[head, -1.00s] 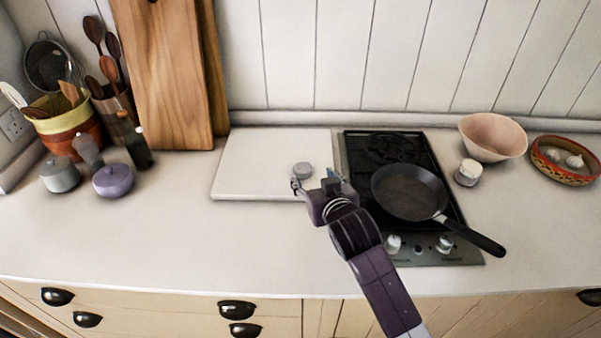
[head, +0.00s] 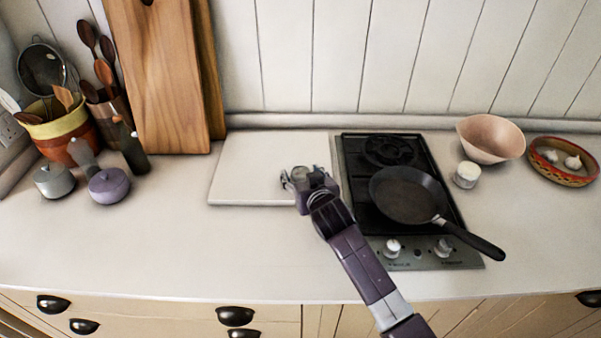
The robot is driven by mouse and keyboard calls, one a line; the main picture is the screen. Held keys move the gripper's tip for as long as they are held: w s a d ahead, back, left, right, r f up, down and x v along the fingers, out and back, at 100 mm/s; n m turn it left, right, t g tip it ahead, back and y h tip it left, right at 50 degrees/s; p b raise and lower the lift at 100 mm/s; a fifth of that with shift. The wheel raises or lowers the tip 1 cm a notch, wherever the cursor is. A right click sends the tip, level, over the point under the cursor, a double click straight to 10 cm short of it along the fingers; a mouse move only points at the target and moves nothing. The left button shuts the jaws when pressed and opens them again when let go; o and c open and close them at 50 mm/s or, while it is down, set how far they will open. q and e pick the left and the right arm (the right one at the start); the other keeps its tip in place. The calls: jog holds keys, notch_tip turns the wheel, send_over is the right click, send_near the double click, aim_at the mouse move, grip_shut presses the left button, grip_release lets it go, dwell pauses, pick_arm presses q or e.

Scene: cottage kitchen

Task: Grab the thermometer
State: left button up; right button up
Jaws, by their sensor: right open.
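The thermometer appears to be the small round grey object (head: 299,172) on the white board (head: 245,170), left of the hob. It is partly hidden by my right gripper, so I cannot make out its face. My right gripper (head: 301,178) is open, with its fingers on either side of the grey object in the picture. I cannot tell whether they touch it. My left gripper is not in view.
A black frying pan (head: 408,195) sits on the hob (head: 360,165) close to the right of my arm. A pink bowl (head: 490,139) and a small white jar (head: 467,175) stand further right. The front counter is clear.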

jog(key=shift+w, duration=0.15)
jog(key=shift+c, duration=0.3)
jog(key=c, duration=1.2)
